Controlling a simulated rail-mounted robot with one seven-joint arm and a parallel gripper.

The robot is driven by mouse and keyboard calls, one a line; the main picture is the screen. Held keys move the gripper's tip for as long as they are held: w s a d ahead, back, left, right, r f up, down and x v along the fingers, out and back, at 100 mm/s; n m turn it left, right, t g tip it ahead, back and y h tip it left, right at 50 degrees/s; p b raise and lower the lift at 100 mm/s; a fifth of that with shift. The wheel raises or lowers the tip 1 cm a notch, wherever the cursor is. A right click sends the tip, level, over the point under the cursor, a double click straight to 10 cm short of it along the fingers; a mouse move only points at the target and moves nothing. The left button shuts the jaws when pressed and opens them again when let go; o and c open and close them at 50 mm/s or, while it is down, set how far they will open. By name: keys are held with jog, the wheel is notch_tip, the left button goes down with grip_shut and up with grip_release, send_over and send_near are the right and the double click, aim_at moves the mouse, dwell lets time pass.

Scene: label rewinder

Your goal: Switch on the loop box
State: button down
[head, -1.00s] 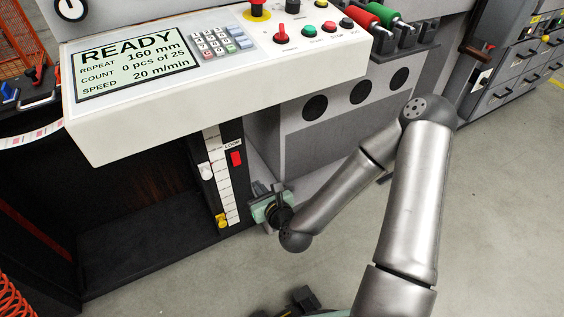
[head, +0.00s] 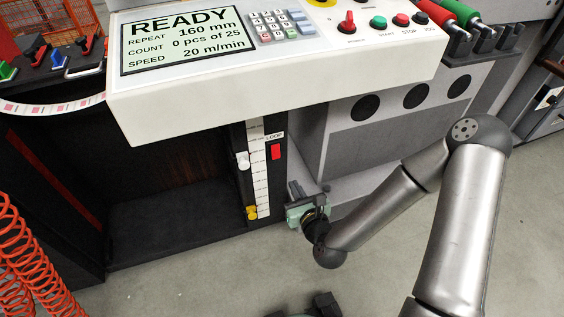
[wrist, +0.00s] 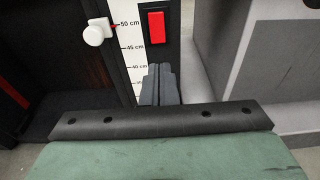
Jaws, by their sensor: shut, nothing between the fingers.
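The loop box is the dark open bay under the white console, with a white scale strip on its right post. A red rocker switch (head: 276,152) sits beside the scale, under a LOOP label (head: 274,136). The switch (wrist: 156,25) also shows in the wrist view, above the fingertips; I cannot tell its on or off position. My gripper (head: 293,190) is shut and empty, below and slightly right of the switch. In the wrist view my gripper (wrist: 160,72) points toward the post, with its fingers together and apart from the switch in the picture.
A white knob (head: 242,160) and a yellow knob (head: 251,212) sit along the scale. The console (head: 270,85) overhangs the switch and reads READY. A grey cabinet (head: 385,135) stands right of the post. Open floor lies in front.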

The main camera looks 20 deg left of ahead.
aim_at(278, 156)
jog(key=b+x, duration=0.3)
jog(key=x, duration=0.9)
jog(key=shift+w, duration=0.2)
